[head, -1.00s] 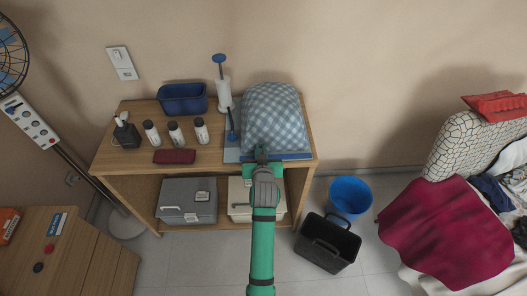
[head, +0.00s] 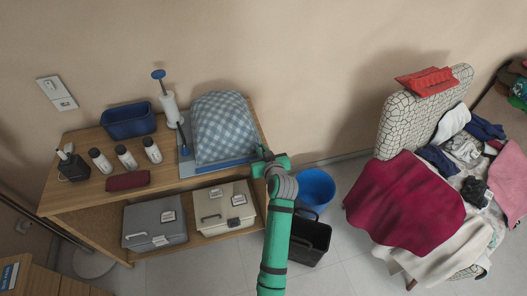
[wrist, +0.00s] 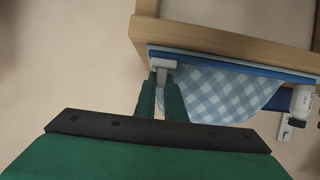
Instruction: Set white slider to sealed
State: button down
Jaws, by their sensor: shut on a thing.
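The white slider (wrist: 163,64) shows in the wrist view at the left end of a blue strip (wrist: 225,70), which is the right end in the head view. The strip runs along the front of a blue-and-white checked bag (head: 222,128). My gripper (head: 265,158) is at the strip's right end by the table's front right corner. In the wrist view my gripper (wrist: 163,75) has its green fingers closed on the slider. In the head view the gripper hides the slider.
The wooden table (head: 85,200) also holds a pump (head: 169,105), a blue bin (head: 129,121), several bottles and a dark red cloth (head: 128,181). Two toolboxes sit on its lower shelf. A blue bucket (head: 316,187) and a black basket (head: 308,240) stand to the right on the floor.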

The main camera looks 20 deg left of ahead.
jog(key=shift+w+d, duration=0.15)
jog(key=shift+d, duration=0.15)
jog(key=c, duration=1.8)
grip_release()
jog(key=shift+a, duration=0.1)
jog(key=v, duration=1)
jog(key=shift+s+d+r, duration=0.1)
jog(key=shift+s+d, duration=0.1)
jog(key=shift+s, duration=0.1)
